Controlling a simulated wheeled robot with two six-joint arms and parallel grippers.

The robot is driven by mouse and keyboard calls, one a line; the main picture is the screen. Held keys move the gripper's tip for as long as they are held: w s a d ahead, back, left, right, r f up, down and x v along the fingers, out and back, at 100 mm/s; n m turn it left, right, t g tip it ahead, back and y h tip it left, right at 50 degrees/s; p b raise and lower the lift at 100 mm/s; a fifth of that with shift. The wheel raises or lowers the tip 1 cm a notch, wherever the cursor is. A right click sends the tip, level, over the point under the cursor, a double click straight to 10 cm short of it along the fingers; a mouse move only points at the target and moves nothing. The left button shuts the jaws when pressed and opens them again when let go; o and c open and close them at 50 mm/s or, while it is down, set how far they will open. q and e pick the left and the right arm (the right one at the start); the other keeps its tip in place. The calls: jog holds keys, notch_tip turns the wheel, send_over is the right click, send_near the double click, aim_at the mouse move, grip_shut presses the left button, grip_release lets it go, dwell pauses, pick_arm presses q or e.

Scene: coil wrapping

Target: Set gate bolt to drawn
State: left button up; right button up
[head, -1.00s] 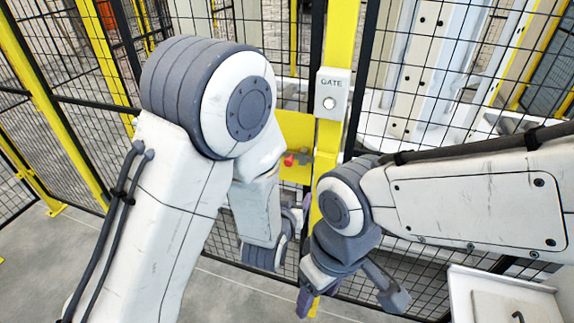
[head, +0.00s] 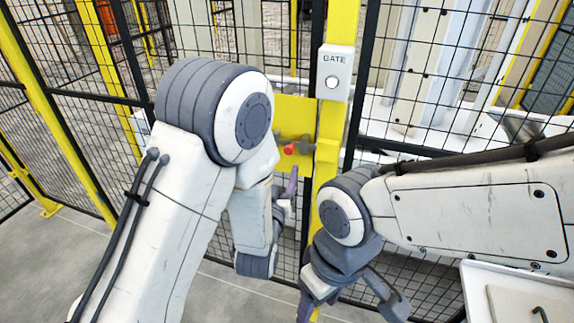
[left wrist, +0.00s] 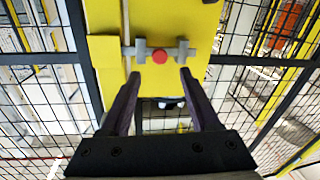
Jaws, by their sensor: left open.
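The gate bolt has a red knob (head: 289,149) on a grey bar, mounted on a yellow plate (head: 293,112) beside the yellow gate post (head: 331,150). In the left wrist view the red knob (left wrist: 160,56) sits between two grey brackets on the yellow plate (left wrist: 110,75). My left gripper (left wrist: 160,76) is open, with its two dark purple fingers pointing at the plate just short of the knob, one to either side. In the head view my left gripper (head: 292,184) is partly hidden by its arm, just below the bolt. My right gripper (head: 350,298) is spread open and empty, lower right of the post.
A white box marked GATE (head: 336,73) with a round button is on the post above the bolt. Black mesh fence panels (head: 75,150) stand on both sides. A white cabinet (head: 510,292) stands at the lower right. Grey floor is clear at the lower left.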

aim_at(288, 151)
pick_arm(q)
jog(key=w, duration=0.2)
jog(key=w+p, duration=0.1)
jog(key=w, duration=0.1)
jog(key=w+d, duration=0.1)
jog(key=w, duration=0.1)
jog(key=shift+w+d+r+p, duration=0.1)
jog(key=shift+w+r+p, duration=0.05)
jog(key=shift+w+p, duration=0.2)
jog(key=shift+w+d, duration=0.15)
jog(key=shift+w, duration=0.55)
pick_arm(e)
jog(key=shift+r, duration=0.45)
pick_arm(q)
grip_shut()
